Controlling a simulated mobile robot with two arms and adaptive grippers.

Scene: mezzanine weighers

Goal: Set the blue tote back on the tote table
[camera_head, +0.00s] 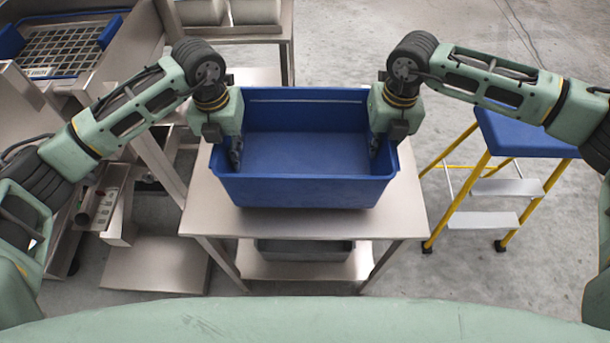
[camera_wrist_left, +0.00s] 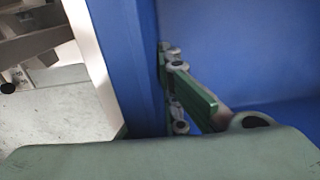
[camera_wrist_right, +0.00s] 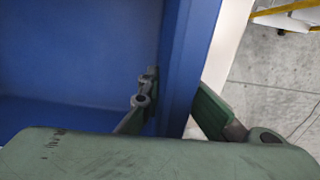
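The blue tote (camera_head: 300,192) is open, upright and looks empty. It is over the steel table (camera_head: 212,218) and appears to rest on its top, though its underside is hidden. My left gripper (camera_head: 235,150) straddles the tote's left wall, with a finger inside against the wall in the left wrist view (camera_wrist_left: 180,90); its outer finger is mostly hidden. My right gripper (camera_head: 377,145) straddles the right wall. The right wrist view shows one finger inside and one outside the tote wall (camera_wrist_right: 180,75). Both grippers look shut on the walls.
A grey bin (camera_head: 303,250) sits on the table's lower shelf. A blue-topped yellow step stool (camera_head: 520,135) stands close on the right. Steel frames and a mesh tray (camera_head: 65,50) stand at left. A steel stand (camera_head: 255,30) is behind the tote.

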